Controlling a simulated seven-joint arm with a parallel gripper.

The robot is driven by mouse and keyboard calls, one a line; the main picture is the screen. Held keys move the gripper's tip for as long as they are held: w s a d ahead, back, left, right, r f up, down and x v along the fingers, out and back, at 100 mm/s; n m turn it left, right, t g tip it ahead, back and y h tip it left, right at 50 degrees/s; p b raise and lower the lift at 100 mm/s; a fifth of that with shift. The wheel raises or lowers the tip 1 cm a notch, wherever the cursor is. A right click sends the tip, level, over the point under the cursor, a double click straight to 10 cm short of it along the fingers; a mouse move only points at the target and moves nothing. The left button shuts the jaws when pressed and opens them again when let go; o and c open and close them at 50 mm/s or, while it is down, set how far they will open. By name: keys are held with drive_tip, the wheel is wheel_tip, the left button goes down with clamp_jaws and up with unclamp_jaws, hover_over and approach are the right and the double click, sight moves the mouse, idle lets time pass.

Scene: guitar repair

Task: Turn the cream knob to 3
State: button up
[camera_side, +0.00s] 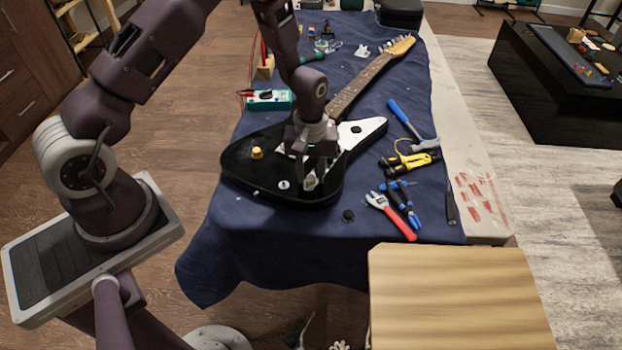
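The black electric guitar (240,170) lies on the blue cloth, its neck pointing to the back right. My gripper (315,180) points down over the lower part of its body. A pale, cream-looking knob (310,182) shows at the fingertips, partly hidden by them. I cannot tell whether the fingers touch it or how far apart they are. Its number marks are too small to read. A yellow knob (257,153) stands on the body to the left. A small whitish round part (284,184) sits near the front edge of the body.
Right of the guitar lie a blue-handled hammer (405,118), yellow-handled pliers (410,160), blue-handled pliers (403,205) and a red-handled tool (392,216). A teal meter (268,100) lies behind the body.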

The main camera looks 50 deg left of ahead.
clamp_jaws()
drive_tip(key=m, duration=1.2)
unclamp_jaws()
